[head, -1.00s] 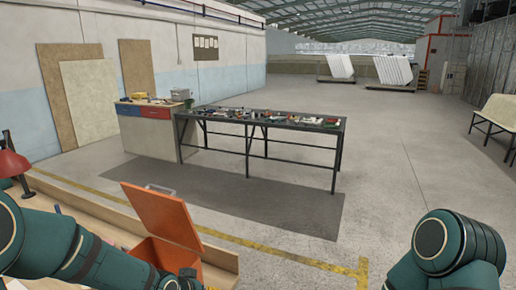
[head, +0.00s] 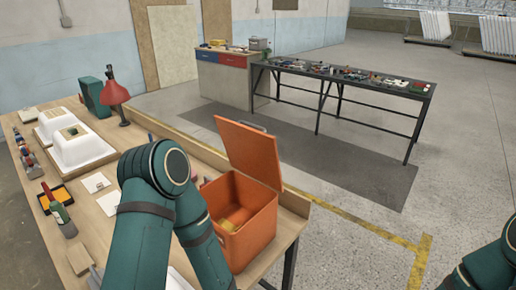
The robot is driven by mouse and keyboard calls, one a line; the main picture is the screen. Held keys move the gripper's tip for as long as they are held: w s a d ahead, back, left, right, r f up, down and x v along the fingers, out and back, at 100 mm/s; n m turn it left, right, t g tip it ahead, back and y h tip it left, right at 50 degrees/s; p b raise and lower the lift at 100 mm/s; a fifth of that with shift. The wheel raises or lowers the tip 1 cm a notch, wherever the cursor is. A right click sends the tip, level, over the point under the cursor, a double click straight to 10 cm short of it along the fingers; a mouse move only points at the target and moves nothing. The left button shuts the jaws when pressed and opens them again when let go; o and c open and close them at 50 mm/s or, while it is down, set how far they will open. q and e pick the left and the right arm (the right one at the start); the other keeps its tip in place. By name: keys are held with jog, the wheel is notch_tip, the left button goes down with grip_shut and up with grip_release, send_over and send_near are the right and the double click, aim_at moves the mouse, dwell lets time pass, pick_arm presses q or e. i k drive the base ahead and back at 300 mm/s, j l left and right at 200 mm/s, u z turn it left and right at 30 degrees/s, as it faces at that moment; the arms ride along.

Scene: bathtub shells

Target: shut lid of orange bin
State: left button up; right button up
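The orange bin (head: 245,219) stands on the right end of the wooden workbench in the head view. Its orange lid (head: 250,152) is open and stands up, leaning back from the bin's far side. Something yellowish lies inside the bin. My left arm reaches over the bench just left of the bin, and its lower links run down out of the picture. My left gripper is not in view. Only part of my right arm shows at the lower right corner, and my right gripper is not in view.
A bottle (head: 57,210) and a yellow-orange tray (head: 60,194) lie at the left. A raised wooden edge runs behind the bin. A long tool table (head: 350,76) stands beyond open floor.

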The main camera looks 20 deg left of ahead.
aim_at(250, 152)
jog(key=k+j+u, duration=0.1)
jog(key=k+u, duration=0.15)
jog(key=k, duration=0.35)
jog(key=u, duration=1.55)
jog(key=l+u, duration=0.45)
jog(key=l, duration=1.75)
jog(key=k+l, duration=0.15)
jog(key=l, duration=1.3)
